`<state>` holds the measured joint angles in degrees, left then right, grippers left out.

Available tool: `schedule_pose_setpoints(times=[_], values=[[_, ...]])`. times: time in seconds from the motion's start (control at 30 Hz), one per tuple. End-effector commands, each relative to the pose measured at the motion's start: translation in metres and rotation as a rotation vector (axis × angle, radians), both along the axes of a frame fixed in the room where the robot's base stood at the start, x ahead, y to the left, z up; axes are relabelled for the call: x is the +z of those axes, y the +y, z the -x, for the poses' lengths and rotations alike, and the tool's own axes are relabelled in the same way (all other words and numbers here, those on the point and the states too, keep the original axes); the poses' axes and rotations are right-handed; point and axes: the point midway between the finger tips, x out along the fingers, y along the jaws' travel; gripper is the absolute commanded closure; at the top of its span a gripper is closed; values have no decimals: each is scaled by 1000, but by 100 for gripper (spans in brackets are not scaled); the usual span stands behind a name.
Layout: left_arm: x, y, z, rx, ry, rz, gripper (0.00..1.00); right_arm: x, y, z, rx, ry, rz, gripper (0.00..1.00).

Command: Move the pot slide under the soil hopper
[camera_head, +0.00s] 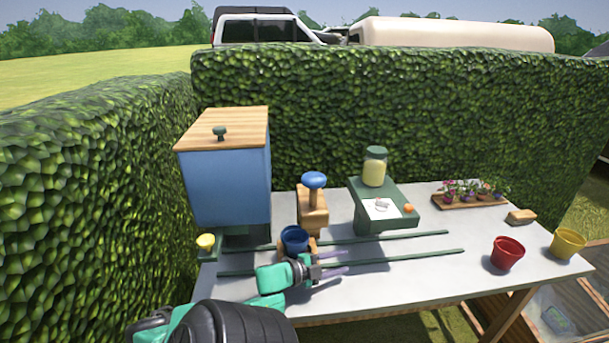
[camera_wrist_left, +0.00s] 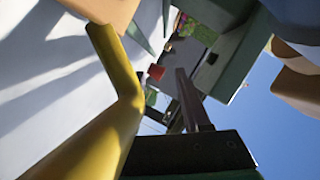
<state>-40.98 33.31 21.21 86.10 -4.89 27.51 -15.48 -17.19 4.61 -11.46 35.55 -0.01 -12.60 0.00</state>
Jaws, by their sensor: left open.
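The pot slide is a wooden carriage (camera_head: 312,247) on two green rails, with a dark blue pot (camera_head: 294,239) upright in it. It stands right of the soil hopper (camera_head: 230,185), a blue box with a wooden lid, and is not under it. My left gripper (camera_head: 344,261) is open, its fingers pointing right, just in front and to the right of the slide. It partly hides the slide's front; I cannot tell whether they touch. In the left wrist view, the gripper's fingers (camera_wrist_left: 142,52) are spread, with a wooden surface close by at the top. My right gripper is out of view.
The rails (camera_head: 425,255) run along the white table. A blue-knobbed wooden press (camera_head: 313,205) and a green stand (camera_head: 385,217) with a jar stand behind. A flower tray (camera_head: 468,203), red pot (camera_head: 507,252) and yellow pot (camera_head: 568,243) are at right. A yellow knob (camera_head: 206,241) sits by the hopper.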

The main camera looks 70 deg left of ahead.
Motion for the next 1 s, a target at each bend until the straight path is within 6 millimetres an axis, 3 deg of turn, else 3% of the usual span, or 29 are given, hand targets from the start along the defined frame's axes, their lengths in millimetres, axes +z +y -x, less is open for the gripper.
schedule_pose_setpoints(times=[0.3,1.0], values=[[8,-5,28,-6,2,11,53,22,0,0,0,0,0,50],[23,-4,86,-6,-2,1,53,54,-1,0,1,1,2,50]])
